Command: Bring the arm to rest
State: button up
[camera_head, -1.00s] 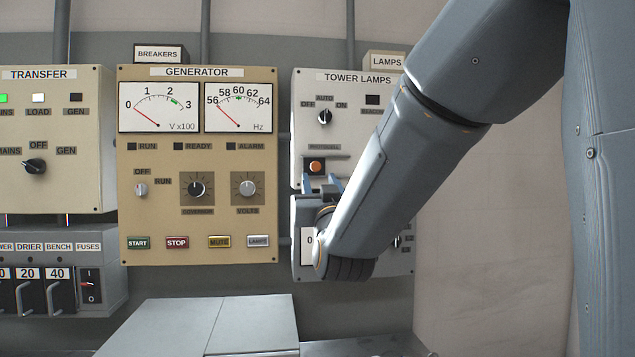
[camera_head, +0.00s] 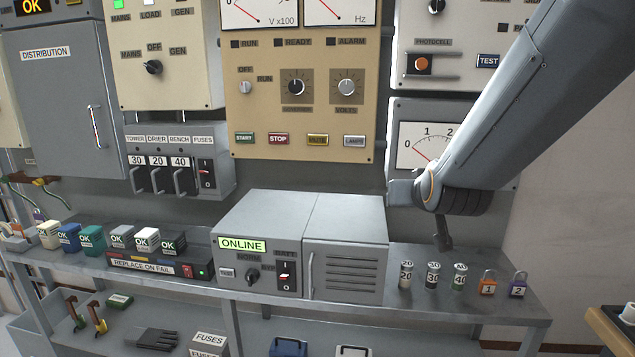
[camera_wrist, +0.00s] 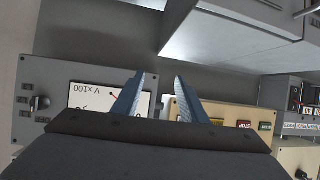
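My gripper (camera_wrist: 160,92) shows in the wrist view with its two blue fingers spread apart and nothing between them. In the head view my arm (camera_head: 530,105) reaches in from the upper right, bent down at the wrist. Its wrist end (camera_head: 455,195) is in front of the lower meter panel (camera_head: 428,113), above the right part of the bench. The fingers are hard to make out in the head view.
The grey unit marked ONLINE (camera_head: 262,225) stands on the bench left of my wrist. Small numbered cylinders (camera_head: 432,275) and two padlocks (camera_head: 487,284) stand below my wrist. The generator panel (camera_head: 300,120) is behind. Plain wall (camera_head: 575,170) lies to the right.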

jog(key=s+f+g, duration=0.6)
jog(key=s+f, duration=0.3)
jog(key=s, duration=0.3)
jog(key=s+f+g, duration=0.6)
jog(key=s+f, duration=0.3)
jog(key=s, duration=0.4)
jog(key=shift+s+a+f+g, duration=0.15)
jog(key=shift+a+f+g, duration=0.15)
jog(key=shift+a, duration=0.1)
